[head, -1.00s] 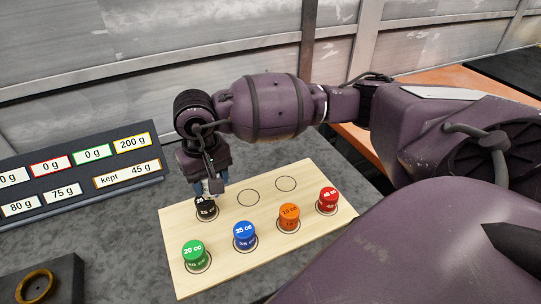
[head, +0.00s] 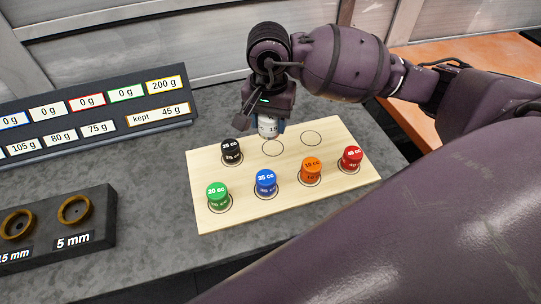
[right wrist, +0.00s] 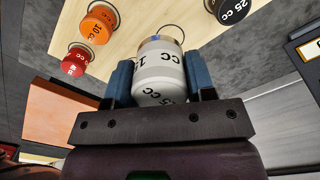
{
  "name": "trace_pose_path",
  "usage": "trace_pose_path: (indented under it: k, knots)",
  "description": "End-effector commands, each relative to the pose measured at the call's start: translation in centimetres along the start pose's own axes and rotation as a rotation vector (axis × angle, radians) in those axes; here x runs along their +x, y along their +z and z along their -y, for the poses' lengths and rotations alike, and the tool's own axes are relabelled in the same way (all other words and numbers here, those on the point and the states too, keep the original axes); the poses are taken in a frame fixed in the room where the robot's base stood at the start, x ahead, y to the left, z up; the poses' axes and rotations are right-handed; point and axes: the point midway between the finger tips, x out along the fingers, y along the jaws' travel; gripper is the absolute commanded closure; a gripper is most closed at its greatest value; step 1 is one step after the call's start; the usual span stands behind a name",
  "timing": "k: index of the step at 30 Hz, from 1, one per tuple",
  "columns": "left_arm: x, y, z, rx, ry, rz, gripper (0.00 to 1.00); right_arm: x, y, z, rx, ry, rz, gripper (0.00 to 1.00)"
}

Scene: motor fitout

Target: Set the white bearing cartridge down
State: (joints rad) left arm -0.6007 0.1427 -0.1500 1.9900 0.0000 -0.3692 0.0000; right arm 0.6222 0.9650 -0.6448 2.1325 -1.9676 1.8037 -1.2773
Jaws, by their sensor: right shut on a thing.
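The white bearing cartridge (head: 268,127) is held upright or nearly so in my right gripper (head: 268,118), at the back edge of the wooden board. In the right wrist view the cartridge (right wrist: 159,75) sits between the two blue fingers of the gripper (right wrist: 160,82), its "cc" print partly hidden. It is close to the empty middle ring (head: 273,148) of the board's back row. I cannot tell whether its base touches the board. My left gripper is not in view.
The wooden board (head: 240,205) holds black (head: 232,152), green (head: 217,197), blue (head: 265,182), orange (head: 311,170) and red (head: 351,158) cartridges. Another ring (head: 312,138) at the back right is empty. A dark block with two brass rings (head: 60,250) and a weight panel (head: 90,118) stand left.

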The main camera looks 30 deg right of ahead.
Motion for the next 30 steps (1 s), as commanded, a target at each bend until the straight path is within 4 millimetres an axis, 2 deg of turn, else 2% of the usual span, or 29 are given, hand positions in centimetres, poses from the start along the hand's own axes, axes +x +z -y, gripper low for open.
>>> trace_pose_path:
  k: [3, 10, 13, 20, 27, 30]
  knots:
    - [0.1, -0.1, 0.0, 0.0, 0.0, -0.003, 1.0, 2.6, 0.1, 0.0, 0.001, 0.001, 0.004, 0.88]
    - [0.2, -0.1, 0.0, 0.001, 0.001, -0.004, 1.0, 7.0, 0.1, 0.0, -0.001, 0.0, 0.003, 0.88]
    - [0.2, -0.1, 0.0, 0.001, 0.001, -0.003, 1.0, 8.1, 0.1, 0.0, 0.0, -0.001, 0.002, 0.88]
    - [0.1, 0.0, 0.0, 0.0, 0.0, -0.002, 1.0, 9.3, 0.0, 0.1, -0.002, -0.001, 0.001, 0.88]
    - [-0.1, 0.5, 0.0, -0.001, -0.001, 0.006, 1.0, 12.3, 0.1, 0.1, -0.001, 0.0, 0.002, 0.88]
    - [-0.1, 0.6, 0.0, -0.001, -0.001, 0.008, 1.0, 13.0, 0.0, 0.0, -0.001, -0.001, 0.0, 0.88]
